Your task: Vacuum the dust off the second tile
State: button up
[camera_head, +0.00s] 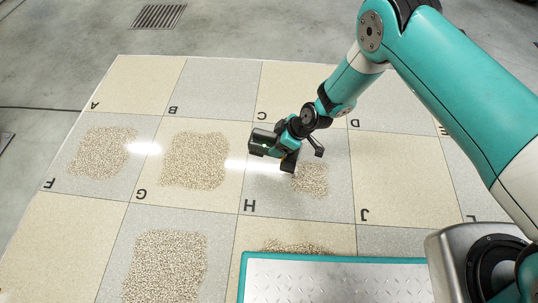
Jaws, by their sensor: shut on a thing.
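My gripper (303,134) is shut on a small black device with a green light, which looks like the hand vacuum (265,143). It holds it low over the grey tile H (265,190), at that tile's upper left part. Whether the nozzle touches the floor I cannot tell. A patch of beige dust (312,181) lies on tile H, just right of and below the vacuum. The bare grey surface left of the patch shows no dust. Which tile counts as the second one is not marked; tile B (222,85), second in the top row, looks clean.
Dust piles lie on tile F (100,152), tile G (195,160) and two front tiles (167,265) (290,246). Tile J (400,180) looks clean. My teal-edged base plate covers the front middle. A floor drain (158,16) lies at the back left.

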jog(key=s+a+f+n, duration=0.1)
jog(key=s+a+f+n+g, duration=0.1)
jog(key=a, duration=0.1)
jog(key=shift+f, duration=0.4)
jog(key=shift+r, duration=0.1)
